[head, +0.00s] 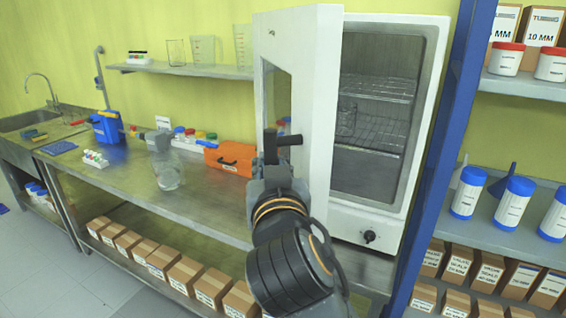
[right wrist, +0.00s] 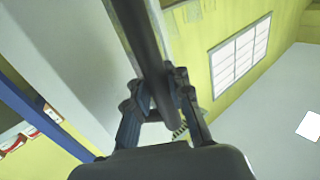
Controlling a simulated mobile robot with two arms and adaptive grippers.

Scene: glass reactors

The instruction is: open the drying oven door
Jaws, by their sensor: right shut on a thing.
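The drying oven (head: 390,208) is a white cabinet on the steel bench. Its white door (head: 312,110) with a window stands swung well open, out toward me and to the left of the opening. The dark door handle (head: 289,139) is on the door's outer side. My right gripper (head: 276,168) is shut on the handle. In the right wrist view the fingers (right wrist: 160,82) close around the dark handle bar (right wrist: 145,40). My left gripper is not in view.
Left of the door, an orange case (head: 230,158) and a glass vessel (head: 168,172) stand on the bench (head: 130,172). A blue shelf post (head: 462,100) rises close to the oven's right side. Cardboard boxes (head: 185,274) line the lower shelf. Floor at the lower left is clear.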

